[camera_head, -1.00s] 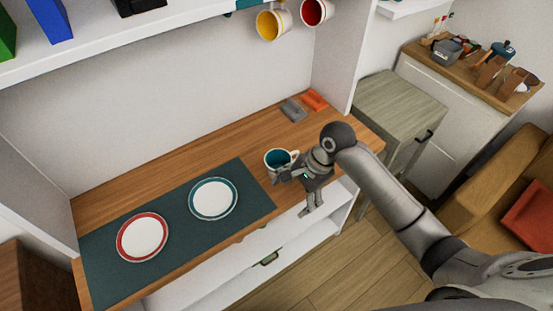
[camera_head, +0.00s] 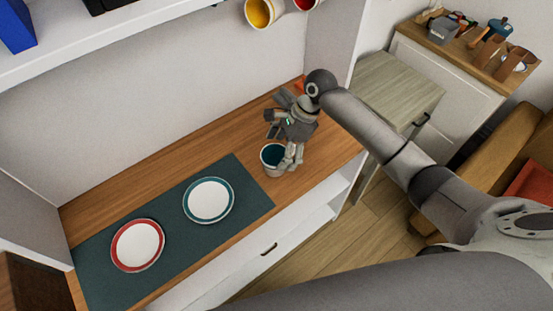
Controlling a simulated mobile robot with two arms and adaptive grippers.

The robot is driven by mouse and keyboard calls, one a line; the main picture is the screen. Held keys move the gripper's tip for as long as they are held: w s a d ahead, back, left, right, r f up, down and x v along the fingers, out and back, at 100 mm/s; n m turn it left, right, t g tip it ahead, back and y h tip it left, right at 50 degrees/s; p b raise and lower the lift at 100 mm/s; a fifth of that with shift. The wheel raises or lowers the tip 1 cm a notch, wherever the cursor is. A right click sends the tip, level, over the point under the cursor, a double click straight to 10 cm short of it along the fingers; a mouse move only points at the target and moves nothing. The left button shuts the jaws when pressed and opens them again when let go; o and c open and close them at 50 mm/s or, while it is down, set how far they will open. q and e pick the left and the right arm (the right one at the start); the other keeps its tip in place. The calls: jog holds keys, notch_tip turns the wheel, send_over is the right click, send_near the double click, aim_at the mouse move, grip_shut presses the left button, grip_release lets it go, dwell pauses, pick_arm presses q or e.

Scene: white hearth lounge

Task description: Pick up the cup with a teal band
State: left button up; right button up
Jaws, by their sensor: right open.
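The cup (camera_head: 268,168) stands upright on the wooden counter, just right of the dark mat. It is white outside and teal inside, and its handle is hidden. My right gripper (camera_head: 279,140) is at the cup's upper right with its fingers spread open. One finger reaches down over the cup's right side, and the other points away beyond the cup's far side. I cannot tell whether the near finger touches the cup. My left gripper is not in view.
On the dark mat (camera_head: 165,262) lie a teal-rimmed plate (camera_head: 209,201) and a red-rimmed plate (camera_head: 138,246). A yellow cup (camera_head: 262,12) and a red one (camera_head: 305,3) hang under the shelf (camera_head: 120,35) above. An orange item (camera_head: 299,86) lies partly hidden behind my gripper.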

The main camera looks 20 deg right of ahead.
aim_at(272, 162)
jog(key=shift+a+f, duration=0.15)
jog(key=shift+f, duration=0.15)
jog(key=shift+a+f, duration=0.15)
jog(key=shift+f, duration=0.2)
jog(key=x, duration=0.3)
jog(key=shift+a+f+p, duration=0.25)
jog(key=shift+p, duration=0.15)
jog(key=shift+a+f, duration=0.15)
jog(key=shift+f, duration=0.25)
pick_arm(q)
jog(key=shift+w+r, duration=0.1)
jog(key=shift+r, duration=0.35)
pick_arm(e)
jog(key=c, duration=1.1)
